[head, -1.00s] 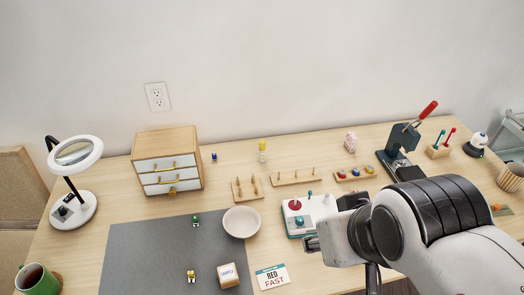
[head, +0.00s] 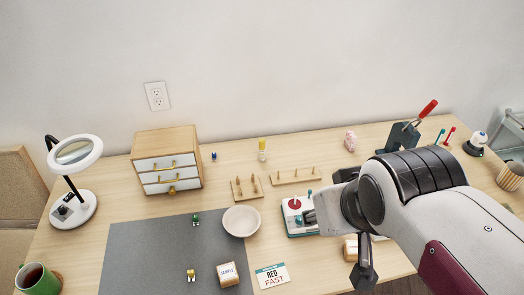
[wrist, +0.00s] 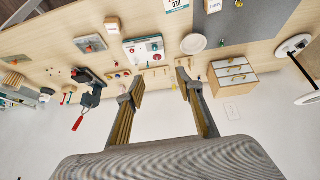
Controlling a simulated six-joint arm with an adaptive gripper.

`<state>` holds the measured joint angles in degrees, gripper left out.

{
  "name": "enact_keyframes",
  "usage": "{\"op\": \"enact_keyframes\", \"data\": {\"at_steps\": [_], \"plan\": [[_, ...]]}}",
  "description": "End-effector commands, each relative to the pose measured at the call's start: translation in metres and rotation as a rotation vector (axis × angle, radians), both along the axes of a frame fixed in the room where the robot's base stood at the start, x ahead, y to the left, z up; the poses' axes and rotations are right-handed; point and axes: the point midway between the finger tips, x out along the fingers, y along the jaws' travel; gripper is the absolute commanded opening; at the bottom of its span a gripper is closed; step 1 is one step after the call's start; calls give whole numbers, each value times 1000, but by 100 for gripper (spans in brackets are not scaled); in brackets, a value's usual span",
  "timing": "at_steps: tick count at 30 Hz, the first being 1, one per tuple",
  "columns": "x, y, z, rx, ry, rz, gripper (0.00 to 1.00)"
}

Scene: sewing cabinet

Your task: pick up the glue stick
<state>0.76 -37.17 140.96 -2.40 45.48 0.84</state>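The glue stick appears to be the small upright tube (head: 262,150) with a yellow cap and pale body, standing at the back of the table near the wall in the head view. I cannot pick it out clearly in the wrist view. My gripper (head: 309,218) is over the white and teal box with a red knob, to the right of the tube and nearer the front, apart from it. In the wrist view my gripper (wrist: 158,92) has its two fingers spread wide, with nothing between them.
A white-fronted drawer cabinet (head: 167,160) stands left of the tube. Peg racks (head: 296,176) and (head: 246,188) lie in front of it. The teal-based box (head: 291,205), bowl (head: 241,221) and black press (head: 403,137) stand nearby. Table around the tube is clear.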

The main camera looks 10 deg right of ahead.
Motion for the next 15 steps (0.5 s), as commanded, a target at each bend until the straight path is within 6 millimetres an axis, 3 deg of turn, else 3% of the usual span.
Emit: {"op": "enact_keyframes", "data": {"at_steps": [15], "plan": [[117,-28,6,-81,-118,-7,36]]}}
